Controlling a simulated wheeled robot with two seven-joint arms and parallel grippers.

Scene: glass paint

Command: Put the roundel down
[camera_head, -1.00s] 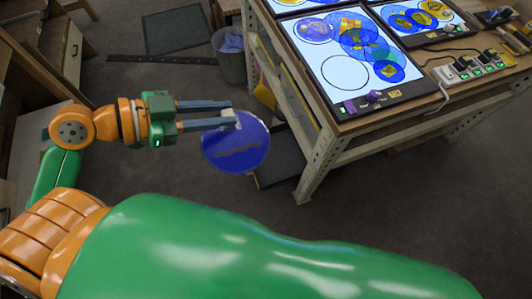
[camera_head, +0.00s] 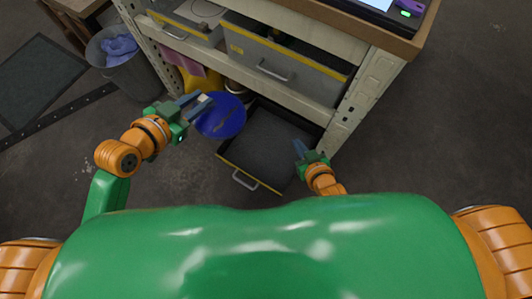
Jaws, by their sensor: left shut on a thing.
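The roundel (camera_head: 222,120) is a blue disc with a darker mark on it. My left gripper (camera_head: 205,99) is shut on its upper left edge, by a small pale piece. It holds the roundel in front of the bench, beside the left edge of a pulled-out low drawer (camera_head: 268,152). The roundel appears to be in the air; its exact height is unclear. My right gripper (camera_head: 299,147) is at the drawer's right side, with no object seen in it. Its finger gap is too small to tell.
The bench frame (camera_head: 345,120) stands ahead, with an upper drawer (camera_head: 285,62) and a corner of a light panel (camera_head: 372,4) on top. A grey bin (camera_head: 130,72) with a blue cloth stands at left. The floor at far right is clear.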

